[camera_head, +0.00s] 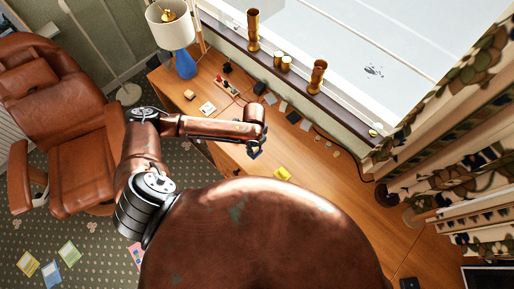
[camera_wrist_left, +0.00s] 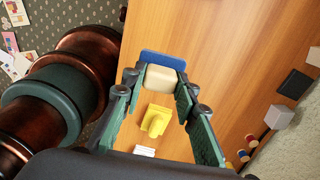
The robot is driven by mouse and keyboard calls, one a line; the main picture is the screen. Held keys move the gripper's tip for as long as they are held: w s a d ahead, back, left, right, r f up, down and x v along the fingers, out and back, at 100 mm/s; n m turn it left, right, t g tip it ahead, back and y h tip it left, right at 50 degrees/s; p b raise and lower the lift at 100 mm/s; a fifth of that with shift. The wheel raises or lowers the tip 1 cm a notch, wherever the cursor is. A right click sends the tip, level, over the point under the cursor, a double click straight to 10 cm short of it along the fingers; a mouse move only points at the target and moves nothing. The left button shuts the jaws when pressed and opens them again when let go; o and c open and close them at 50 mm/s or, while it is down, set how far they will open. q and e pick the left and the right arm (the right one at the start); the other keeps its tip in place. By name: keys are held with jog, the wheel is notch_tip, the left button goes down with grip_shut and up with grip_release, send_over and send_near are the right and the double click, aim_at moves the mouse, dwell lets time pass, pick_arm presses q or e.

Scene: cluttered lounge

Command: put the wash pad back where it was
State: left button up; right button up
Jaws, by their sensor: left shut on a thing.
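The wash pad (camera_wrist_left: 163,72), a cream block with a blue layer on its far side, sits between the fingertips of my left gripper (camera_wrist_left: 160,85) in the left wrist view. My left gripper (camera_head: 256,146) is shut on it, above the wooden desk (camera_head: 232,160). In the head view only a small blue bit of the pad (camera_head: 257,154) shows below the gripper. My right gripper is not in view.
A yellow object (camera_head: 283,174) lies on the desk below; it also shows in the wrist view (camera_wrist_left: 155,120). A lamp (camera_head: 185,63), power strip (camera_head: 228,86) and small blocks line the desk's window side. A brown armchair (camera_head: 80,165) stands left.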

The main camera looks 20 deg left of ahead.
aim_at(256, 146)
pick_arm(q)
jog(key=w+f, duration=0.3)
jog(key=f, duration=0.1)
jog(key=shift+a, duration=0.25)
jog(key=shift+w+f, duration=0.2)
jog(key=shift+f, duration=0.15)
notch_tip(256, 146, down, 2)
jog(key=shift+f, duration=0.45)
jog(key=o, duration=1)
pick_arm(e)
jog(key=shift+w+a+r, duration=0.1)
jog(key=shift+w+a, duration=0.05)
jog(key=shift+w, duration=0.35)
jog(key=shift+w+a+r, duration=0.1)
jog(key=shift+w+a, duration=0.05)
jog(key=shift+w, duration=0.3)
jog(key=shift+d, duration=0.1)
